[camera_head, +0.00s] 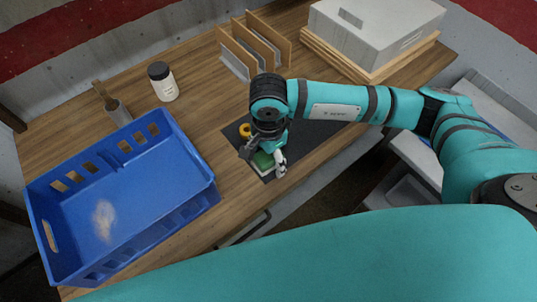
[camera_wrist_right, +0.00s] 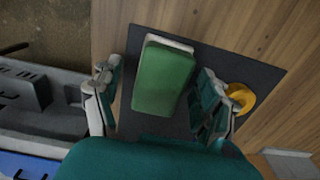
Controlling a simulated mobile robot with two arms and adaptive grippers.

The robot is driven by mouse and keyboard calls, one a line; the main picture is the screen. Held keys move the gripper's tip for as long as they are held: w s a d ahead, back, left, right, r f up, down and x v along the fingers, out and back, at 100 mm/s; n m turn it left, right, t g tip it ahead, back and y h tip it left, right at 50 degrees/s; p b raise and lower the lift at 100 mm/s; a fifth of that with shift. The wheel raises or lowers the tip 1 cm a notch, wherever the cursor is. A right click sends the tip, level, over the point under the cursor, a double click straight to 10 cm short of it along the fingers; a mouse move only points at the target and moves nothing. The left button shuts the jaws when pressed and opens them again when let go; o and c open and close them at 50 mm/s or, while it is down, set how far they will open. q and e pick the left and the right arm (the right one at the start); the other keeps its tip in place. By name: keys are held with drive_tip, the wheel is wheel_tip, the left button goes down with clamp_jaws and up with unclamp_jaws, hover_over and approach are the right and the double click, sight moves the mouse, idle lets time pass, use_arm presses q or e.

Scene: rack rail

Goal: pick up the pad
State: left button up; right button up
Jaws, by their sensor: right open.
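The pad is a green block with a pale underside. It lies on a dark mat (camera_wrist_right: 262,75) on the wooden worktop, and in the right wrist view the pad (camera_wrist_right: 163,77) shows almost whole. In the head view the pad (camera_head: 263,160) is partly hidden by my right gripper (camera_head: 264,163). My right gripper is open, pointing down over the pad, with one finger on each side of it. In the right wrist view gaps show between the pad and both fingers. My left gripper is not in view.
A yellow ring-shaped thing (camera_wrist_right: 241,97) lies close beside one right finger. A blue crate (camera_head: 185,205) stands at left, with a jar (camera_head: 162,82) and brush (camera_head: 112,104) behind it. A wooden divider rack (camera_head: 232,52) and a grey box (camera_head: 375,30) stand at the back.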

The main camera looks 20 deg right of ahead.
drive_tip(key=c, duration=1.2)
drive_tip(key=shift+c, duration=0.2)
drive_tip(key=shift+r, duration=0.2)
drive_tip(key=shift+r+b, duration=0.45)
drive_tip(key=shift+r, duration=0.15)
drive_tip(key=shift+s+a+r+b, duration=0.15)
drive_tip(key=shift+r+b, duration=0.1)
drive_tip(key=shift+r, duration=0.25)
drive_tip(key=shift+s+d+r+b, duration=0.15)
drive_tip(key=shift+r+b, duration=0.1)
drive_tip(key=shift+r, duration=0.2)
drive_tip(key=s+a+r+b, duration=0.1)
drive_tip(key=s+a, duration=0.2)
drive_tip(key=s, duration=1.2)
drive_tip(key=shift+a+r, duration=0.15)
drive_tip(key=shift+r, duration=0.15)
